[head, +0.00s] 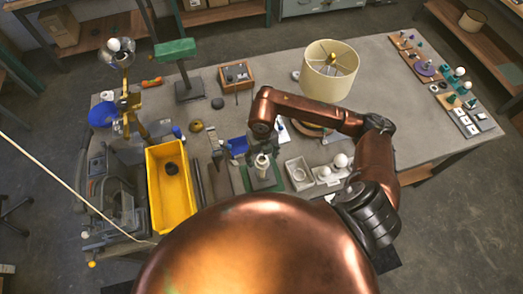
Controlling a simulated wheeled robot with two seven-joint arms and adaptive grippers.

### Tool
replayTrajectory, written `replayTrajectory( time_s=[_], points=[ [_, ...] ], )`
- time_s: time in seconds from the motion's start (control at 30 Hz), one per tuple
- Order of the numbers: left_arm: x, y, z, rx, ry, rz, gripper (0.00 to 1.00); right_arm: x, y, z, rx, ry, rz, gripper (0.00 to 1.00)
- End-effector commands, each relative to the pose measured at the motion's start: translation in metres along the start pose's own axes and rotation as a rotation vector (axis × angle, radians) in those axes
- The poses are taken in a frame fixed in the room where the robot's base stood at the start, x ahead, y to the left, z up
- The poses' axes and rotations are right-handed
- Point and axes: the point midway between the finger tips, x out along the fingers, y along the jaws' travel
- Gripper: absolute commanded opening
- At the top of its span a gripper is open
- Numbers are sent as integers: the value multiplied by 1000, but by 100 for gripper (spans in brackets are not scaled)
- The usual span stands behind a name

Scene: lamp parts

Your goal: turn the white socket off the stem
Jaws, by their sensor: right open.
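The white socket (262,161) stands upright, small and pale, above a green base block (264,181) near the middle front of the table. The stem under it is mostly too small to make out. My right arm reaches in from the right and bends down over this spot. My right gripper (258,151) is open, just above and behind the socket, with its fingers close to the socket's top. I cannot tell whether they touch it. My left gripper is not in view.
A yellow bin (171,188) stands to the left. A tray with white bulbs (330,171) lies to the right of the block. A cream lampshade (330,70) stands behind my right arm. A green-topped stand (177,52) is at the back left.

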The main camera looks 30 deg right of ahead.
Motion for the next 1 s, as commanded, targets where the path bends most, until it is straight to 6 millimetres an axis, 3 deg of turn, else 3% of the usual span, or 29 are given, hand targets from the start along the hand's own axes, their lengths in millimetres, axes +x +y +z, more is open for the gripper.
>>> replayTrajectory(
  time_s=[0.3,0.63,1.0],
  points=[
    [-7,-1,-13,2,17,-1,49,35,0,-1,1,1,1,62],
    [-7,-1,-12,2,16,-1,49,39,-1,0,0,0,0,62],
    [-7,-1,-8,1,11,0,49,39,-1,0,1,0,1,37]
  ],
)
